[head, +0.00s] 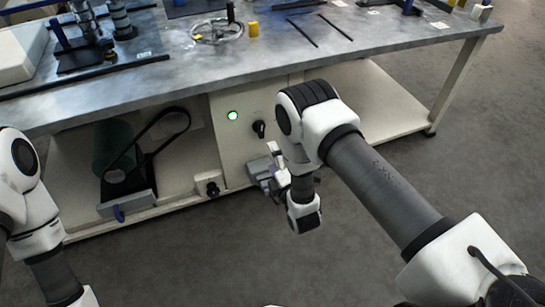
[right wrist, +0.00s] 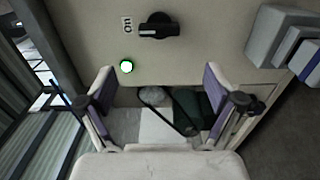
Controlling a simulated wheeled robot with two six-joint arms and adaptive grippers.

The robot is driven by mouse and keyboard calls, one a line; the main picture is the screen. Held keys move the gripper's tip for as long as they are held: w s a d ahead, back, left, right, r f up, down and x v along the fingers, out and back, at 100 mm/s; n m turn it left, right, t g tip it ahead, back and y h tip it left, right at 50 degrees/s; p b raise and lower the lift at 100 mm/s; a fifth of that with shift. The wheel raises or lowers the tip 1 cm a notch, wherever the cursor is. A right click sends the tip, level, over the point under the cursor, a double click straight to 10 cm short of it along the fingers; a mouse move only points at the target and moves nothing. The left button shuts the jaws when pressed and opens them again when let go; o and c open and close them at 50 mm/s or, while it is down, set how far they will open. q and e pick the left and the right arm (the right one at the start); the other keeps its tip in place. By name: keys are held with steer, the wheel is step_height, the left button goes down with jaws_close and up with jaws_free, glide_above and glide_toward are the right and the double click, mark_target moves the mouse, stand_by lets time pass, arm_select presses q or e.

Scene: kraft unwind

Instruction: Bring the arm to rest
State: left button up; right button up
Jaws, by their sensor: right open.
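My right arm reaches in from the lower right of the head view and bends down in front of the bench cabinet. My right gripper (head: 277,163) is partly hidden by its own wrist, near the cabinet front. In the right wrist view, its two fingers (right wrist: 158,95) stand wide apart with nothing held between them. The green light (head: 232,115) is lit on the cabinet panel; it also shows in the right wrist view (right wrist: 126,66). The black knob (head: 259,129) is right of the light in the head view. My left arm shows at the left edge, its gripper out of frame.
The grey metal bench (head: 370,40) carries a ring-shaped part (head: 217,31), a yellow piece (head: 253,29) and dark rods. A grey box (head: 262,175) juts from the cabinet near my right gripper. A dark belt loop (head: 160,135) sits on the lower shelf. Floor at right is clear.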

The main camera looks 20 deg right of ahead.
stand_by(0.4)
steer(key=s+d+f+m+g+h, duration=0.1)
steer(key=s+d+f+m+g, duration=0.3)
steer(key=s, duration=0.4)
steer(key=s+d+f+m+g, duration=0.2)
steer(key=s+f+m+g, duration=0.25)
steer(key=s, duration=0.25)
steer(key=s+a+f+m+g, duration=0.1)
steer(key=s+m+g, duration=0.95)
steer(key=s, duration=0.95)
step_height(320, 180, up, 35)
steer(key=t+p, duration=0.1)
steer(key=p, duration=3.5)
steer(key=shift+w+f, duration=0.15)
steer(key=shift+w, duration=0.1)
